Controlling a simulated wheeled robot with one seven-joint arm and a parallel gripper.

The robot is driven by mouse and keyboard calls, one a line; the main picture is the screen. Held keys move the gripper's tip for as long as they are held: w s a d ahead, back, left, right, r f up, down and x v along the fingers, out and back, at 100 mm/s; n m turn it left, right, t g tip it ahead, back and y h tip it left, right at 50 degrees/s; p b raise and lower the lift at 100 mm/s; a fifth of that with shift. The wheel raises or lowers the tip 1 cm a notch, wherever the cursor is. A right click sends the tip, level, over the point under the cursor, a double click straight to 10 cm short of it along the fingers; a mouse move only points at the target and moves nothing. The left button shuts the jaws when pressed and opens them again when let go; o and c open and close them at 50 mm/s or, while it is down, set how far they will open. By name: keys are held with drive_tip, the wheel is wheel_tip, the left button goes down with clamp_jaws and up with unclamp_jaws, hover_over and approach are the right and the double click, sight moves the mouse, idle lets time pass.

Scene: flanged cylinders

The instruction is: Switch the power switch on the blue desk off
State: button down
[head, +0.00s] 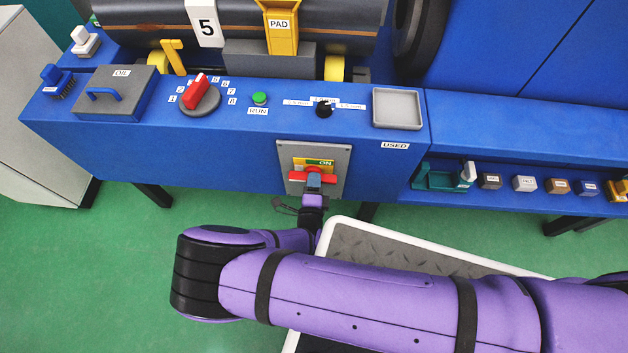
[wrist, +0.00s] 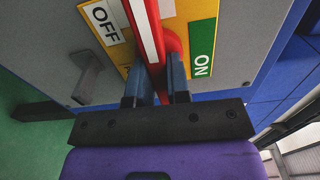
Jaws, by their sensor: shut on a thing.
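The power switch has a red handle (head: 298,176) on a yellow plate, mounted on a grey panel (head: 342,160) on the front of the blue desk (head: 230,150). In the head view the handle lies roughly level, with the green ON label (head: 325,163) above it. In the wrist view the red handle (wrist: 146,30) has a white stripe and runs between the OFF label (wrist: 103,22) and the ON label (wrist: 202,50). My gripper (wrist: 158,88) is shut on the handle, a finger on each side. In the head view my gripper (head: 314,183) covers part of the switch.
On the desk top are an OIL box (head: 115,105), a red selector knob (head: 200,96), a green RUN button (head: 260,98), a small black knob (head: 324,109) and a grey tray (head: 397,108). A lower shelf at right holds several small blocks (head: 524,183). Green floor is clear at left.

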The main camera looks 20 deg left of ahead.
drive_tip(key=shift+s+n, duration=0.1)
drive_tip(key=shift+n, duration=0.3)
drive_tip(key=c, duration=1.1)
unclamp_jaws()
drive_tip(key=shift+m, duration=0.3)
